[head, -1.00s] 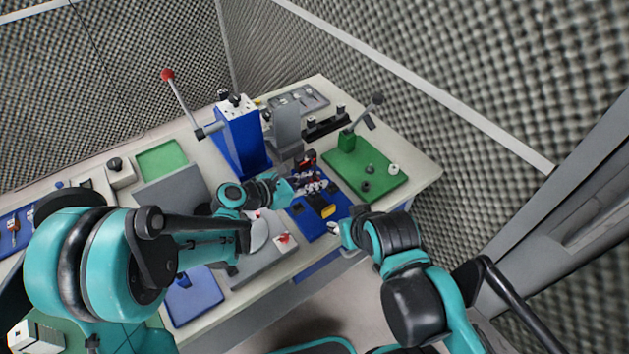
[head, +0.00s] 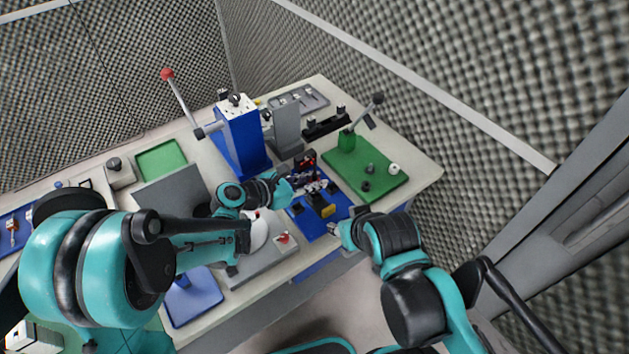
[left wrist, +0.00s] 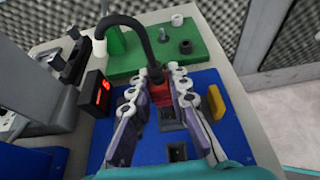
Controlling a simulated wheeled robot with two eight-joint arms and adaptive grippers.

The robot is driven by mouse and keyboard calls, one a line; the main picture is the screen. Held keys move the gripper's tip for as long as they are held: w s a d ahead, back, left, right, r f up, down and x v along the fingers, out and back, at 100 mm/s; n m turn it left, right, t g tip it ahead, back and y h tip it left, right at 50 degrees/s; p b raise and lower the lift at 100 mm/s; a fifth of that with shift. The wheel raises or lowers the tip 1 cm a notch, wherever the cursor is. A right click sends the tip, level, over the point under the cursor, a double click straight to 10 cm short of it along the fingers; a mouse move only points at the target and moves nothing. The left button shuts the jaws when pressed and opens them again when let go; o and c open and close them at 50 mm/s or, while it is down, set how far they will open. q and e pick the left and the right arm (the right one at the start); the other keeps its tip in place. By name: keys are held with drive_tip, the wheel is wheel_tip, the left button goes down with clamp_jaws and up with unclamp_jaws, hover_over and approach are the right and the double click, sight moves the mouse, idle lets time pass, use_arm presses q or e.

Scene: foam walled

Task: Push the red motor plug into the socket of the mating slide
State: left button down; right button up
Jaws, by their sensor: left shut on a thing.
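The red motor plug (left wrist: 163,98) is between the fingers of my left gripper (left wrist: 158,90), which is shut on it. A black cable (left wrist: 135,22) rises from the plug and arcs left. Below the plug in the left wrist view are dark openings; one dark square socket (left wrist: 177,152) lies nearest the wrist. I cannot tell which part is the mating slide, nor whether the plug touches it. In the head view my left gripper (head: 312,186) is over the blue board (head: 306,229). My right gripper (head: 335,230) is at the board's front edge, its jaws too small to read.
A yellow block (left wrist: 217,101) stands right of the fingers. A black box with red digits (left wrist: 97,92) stands left. Behind is a green plate (head: 370,180) with pegs and a lever. A blue press (head: 240,140) stands further left.

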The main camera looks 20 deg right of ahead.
use_arm(q)
drive_tip(key=shift+f+b, duration=1.45)
drive_tip(key=shift+f, duration=0.05)
drive_tip(key=c, duration=1.4)
unclamp_jaws()
drive_tip(key=shift+o, duration=0.2)
drive_tip(key=shift+r, duration=0.1)
drive_tip(key=v, duration=1.2)
drive_tip(key=shift+s, duration=0.1)
